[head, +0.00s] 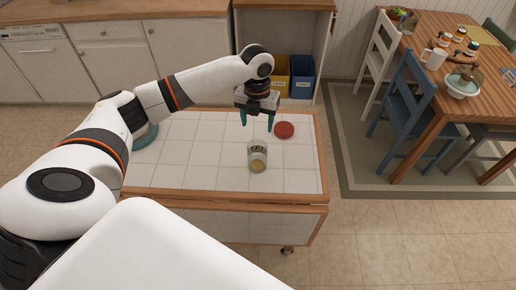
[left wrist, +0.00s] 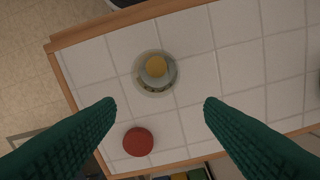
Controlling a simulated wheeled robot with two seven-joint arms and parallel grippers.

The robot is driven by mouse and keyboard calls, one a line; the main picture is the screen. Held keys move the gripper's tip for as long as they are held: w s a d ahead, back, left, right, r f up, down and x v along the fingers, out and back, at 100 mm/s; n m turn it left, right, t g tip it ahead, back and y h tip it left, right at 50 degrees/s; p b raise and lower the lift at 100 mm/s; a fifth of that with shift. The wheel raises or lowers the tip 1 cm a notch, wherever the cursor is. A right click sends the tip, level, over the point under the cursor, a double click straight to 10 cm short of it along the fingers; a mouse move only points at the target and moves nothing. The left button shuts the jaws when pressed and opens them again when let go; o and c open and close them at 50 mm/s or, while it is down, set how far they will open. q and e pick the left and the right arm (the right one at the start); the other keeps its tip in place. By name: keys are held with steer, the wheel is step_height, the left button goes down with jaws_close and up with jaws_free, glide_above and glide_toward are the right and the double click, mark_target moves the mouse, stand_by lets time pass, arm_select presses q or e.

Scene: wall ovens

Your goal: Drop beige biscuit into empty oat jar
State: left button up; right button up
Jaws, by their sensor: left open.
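The clear oat jar (head: 257,149) stands upright and open on the white tiled cart top. It also shows in the left wrist view (left wrist: 142,84). A round beige biscuit (left wrist: 156,66) shows within the jar's rim and appears to lie inside; a beige patch shows low in the jar in the head view. My left gripper (head: 257,121) has green fingers, spread apart with nothing between them. It is above the cart, behind the jar in the head view, and apart from it. My right gripper is not in view.
A round red lid (head: 284,130) lies flat on the cart to the right of the jar. A teal dish (head: 147,136) is partly hidden behind my left arm. The cart top (head: 205,178) is otherwise mostly clear. Chairs and a dining table stand to the right.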

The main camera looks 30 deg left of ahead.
arm_select(q)
step_height(320, 180, up, 6)
steer(key=shift+f+b, duration=0.1)
steer(key=shift+b, duration=0.35)
